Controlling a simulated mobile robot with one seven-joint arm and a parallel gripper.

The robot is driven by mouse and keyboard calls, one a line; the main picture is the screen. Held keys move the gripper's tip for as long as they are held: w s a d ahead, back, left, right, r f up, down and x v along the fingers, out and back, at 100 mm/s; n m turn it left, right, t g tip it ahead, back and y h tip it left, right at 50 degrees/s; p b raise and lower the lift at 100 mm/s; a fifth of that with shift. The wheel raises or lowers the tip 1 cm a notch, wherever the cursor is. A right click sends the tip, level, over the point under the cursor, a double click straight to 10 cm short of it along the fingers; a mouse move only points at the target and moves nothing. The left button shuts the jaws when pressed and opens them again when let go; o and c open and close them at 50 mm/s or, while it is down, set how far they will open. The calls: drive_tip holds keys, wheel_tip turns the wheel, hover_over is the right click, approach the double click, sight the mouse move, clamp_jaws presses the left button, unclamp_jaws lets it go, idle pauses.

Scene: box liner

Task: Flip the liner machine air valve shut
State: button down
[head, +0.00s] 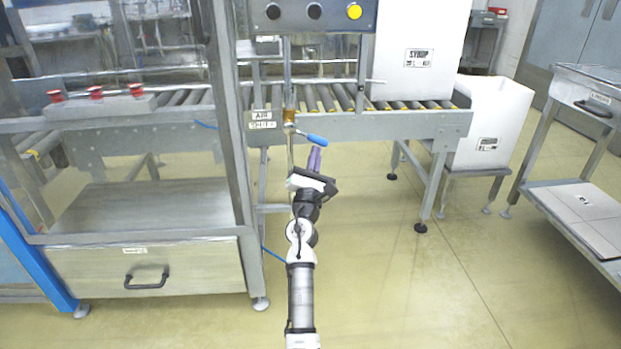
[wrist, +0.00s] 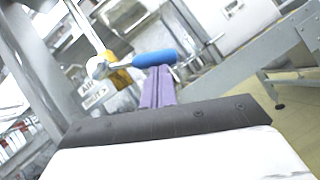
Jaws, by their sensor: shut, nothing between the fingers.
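The air valve has a blue-sleeved lever (head: 313,138) on a brass body (head: 289,115), fixed to a vertical pipe in front of the roller conveyor. In the head view the lever points right and slightly down, crosswise to the pipe. My gripper (head: 315,150) is shut and empty, its purple fingers just below the blue handle. In the wrist view the shut fingertips (wrist: 158,70) are at the underside of the blue handle (wrist: 155,58). I cannot tell whether they touch. The brass body (wrist: 121,76) is left of the fingers.
AIR and second label plates (head: 262,120) sit left of the valve. The machine frame post (head: 228,130) stands at left, the conveyor rail (head: 400,125) behind. A white box (head: 418,45) rests on the conveyor.

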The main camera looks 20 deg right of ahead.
sight(325, 144)
drive_tip(key=n+y, duration=0.1)
drive_tip(key=d+r+n+t+y+b, duration=0.1)
drive_tip(key=n, duration=0.1)
drive_tip(key=n+t+b, duration=0.1)
drive_tip(key=shift+s+d+r+n+y, duration=0.15)
drive_tip(key=shift+s+d+n+y, duration=0.1)
drive_tip(key=shift+n+y, duration=0.15)
drive_tip(key=shift+d+r+n+t+y+b, duration=0.15)
drive_tip(key=shift+r+n+t+y+b, duration=0.2)
drive_tip(key=shift+n+y, duration=0.4)
drive_tip(key=shift+d+r+n+t+y+b, duration=0.15)
drive_tip(key=shift+r+n+y+b, duration=0.3)
drive_tip(key=shift+n, duration=0.55)
drive_tip(key=shift+d+r+n+t+y+b, duration=0.1)
drive_tip(key=shift+r+n+t+y+b, duration=0.3)
drive_tip(key=shift+n+y, duration=0.45)
drive_tip(key=shift+s+f, duration=0.1)
drive_tip(key=shift+f, duration=0.05)
